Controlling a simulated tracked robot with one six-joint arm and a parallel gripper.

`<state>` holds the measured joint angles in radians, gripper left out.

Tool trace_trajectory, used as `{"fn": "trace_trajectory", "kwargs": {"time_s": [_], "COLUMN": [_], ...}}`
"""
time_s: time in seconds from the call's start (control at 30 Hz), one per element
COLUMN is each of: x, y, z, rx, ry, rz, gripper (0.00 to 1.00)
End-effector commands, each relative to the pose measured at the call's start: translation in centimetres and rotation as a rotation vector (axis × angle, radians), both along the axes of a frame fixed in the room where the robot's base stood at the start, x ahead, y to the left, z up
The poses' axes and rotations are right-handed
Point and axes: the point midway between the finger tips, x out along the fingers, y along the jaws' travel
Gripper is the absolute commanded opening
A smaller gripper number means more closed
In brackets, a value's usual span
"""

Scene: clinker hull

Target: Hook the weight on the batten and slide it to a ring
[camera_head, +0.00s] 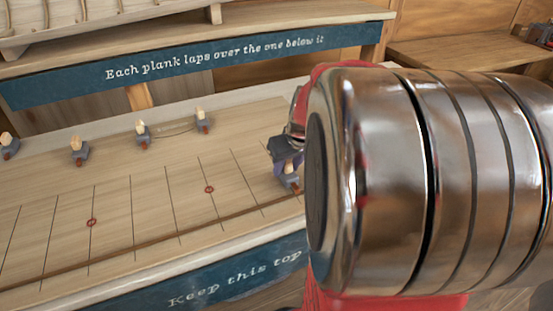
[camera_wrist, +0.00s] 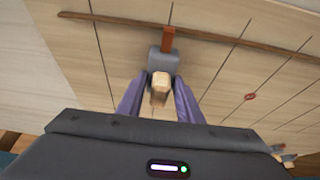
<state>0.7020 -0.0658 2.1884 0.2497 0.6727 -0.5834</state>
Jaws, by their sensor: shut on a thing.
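My gripper (camera_wrist: 160,92) has its two purple fingers shut on the wooden knob of a grey weight (camera_wrist: 163,62). The weight's red-brown hook (camera_wrist: 168,40) points away from my gripper and overlaps the batten (camera_wrist: 230,40) in the wrist view; I cannot tell whether it touches. In the head view my gripper (camera_head: 287,160) and the held weight (camera_head: 290,182) are near the right end of the visible batten (camera_head: 150,241), partly hidden by my arm. Red rings mark the board at the left (camera_head: 91,222) and middle (camera_head: 209,189); one shows in the wrist view (camera_wrist: 249,97).
Several other weights with wooden knobs stand along the board's back edge, such as one at its left (camera_head: 77,150) and one farther right (camera_head: 204,121). A blue lettered sign (camera_head: 200,62) is behind.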

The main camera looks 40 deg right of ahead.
Motion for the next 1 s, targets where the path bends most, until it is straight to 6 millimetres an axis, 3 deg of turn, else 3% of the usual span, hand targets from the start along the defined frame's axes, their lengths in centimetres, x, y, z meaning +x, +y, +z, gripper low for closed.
{"fn": "trace_trajectory", "kwargs": {"time_s": [1.0], "x": [0.10], "y": [-0.01], "z": [-0.67], "rx": [-0.002], "ry": [-0.003], "rz": [0.001], "gripper": [0.00]}}
